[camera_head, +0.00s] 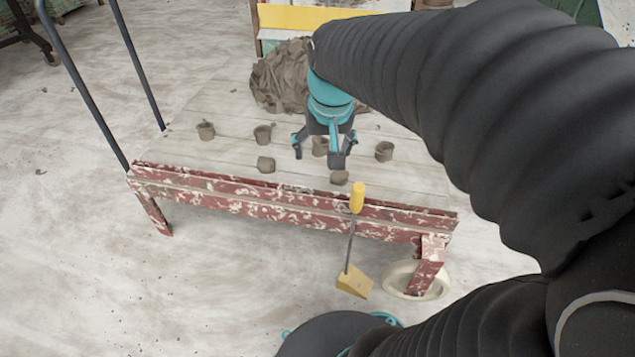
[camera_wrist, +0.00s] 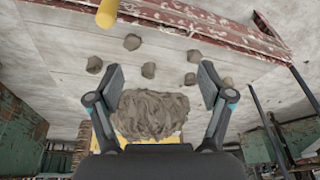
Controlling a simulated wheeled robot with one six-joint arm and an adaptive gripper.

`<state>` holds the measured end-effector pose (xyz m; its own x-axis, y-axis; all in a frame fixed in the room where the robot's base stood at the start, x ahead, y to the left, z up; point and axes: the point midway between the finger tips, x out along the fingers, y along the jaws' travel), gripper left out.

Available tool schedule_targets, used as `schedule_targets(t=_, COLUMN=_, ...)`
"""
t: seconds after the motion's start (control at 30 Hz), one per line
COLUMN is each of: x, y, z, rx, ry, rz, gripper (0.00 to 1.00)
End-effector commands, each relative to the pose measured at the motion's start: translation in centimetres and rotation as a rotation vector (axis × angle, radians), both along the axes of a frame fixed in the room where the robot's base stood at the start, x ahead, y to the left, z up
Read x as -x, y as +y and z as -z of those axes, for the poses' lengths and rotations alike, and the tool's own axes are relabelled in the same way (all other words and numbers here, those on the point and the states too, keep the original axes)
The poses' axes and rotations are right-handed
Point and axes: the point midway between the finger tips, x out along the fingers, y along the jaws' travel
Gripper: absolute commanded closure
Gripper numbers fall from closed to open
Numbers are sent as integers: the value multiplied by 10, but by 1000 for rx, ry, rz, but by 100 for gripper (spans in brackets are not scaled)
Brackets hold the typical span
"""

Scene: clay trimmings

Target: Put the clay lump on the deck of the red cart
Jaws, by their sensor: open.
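The red cart (camera_head: 290,207) has a chipped red front rail and a pale plank deck (camera_head: 225,155). A large, rough grey-brown clay lump (camera_head: 278,78) shows at the deck's far side, partly hidden by my arm; I cannot tell whether it rests on the deck. My gripper (camera_head: 317,153) points down over the deck, open and empty. In the wrist view the clay lump (camera_wrist: 150,113) appears in the gap between the fingers of my gripper (camera_wrist: 161,72), with no clear contact.
Several small clay pieces (camera_head: 263,134) lie scattered on the deck. A yellow-handled tool (camera_head: 357,197) with a yellow block end stands before the front rail.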

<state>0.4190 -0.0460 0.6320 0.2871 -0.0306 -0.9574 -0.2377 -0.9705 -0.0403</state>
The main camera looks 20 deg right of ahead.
Motion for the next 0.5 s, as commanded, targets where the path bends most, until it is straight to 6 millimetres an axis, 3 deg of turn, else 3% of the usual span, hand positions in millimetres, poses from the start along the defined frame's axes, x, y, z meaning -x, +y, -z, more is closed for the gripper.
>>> schedule_targets(t=0.1, x=35, y=16, z=-9, rx=18, ry=-55, rz=-64, gripper=20)
schedule_targets(t=0.3, x=86, y=35, z=-11, rx=44, ry=-136, rz=-160, gripper=20)
schedule_targets(t=0.5, x=117, y=44, z=-5, rx=61, ry=-185, rz=-221, gripper=20)
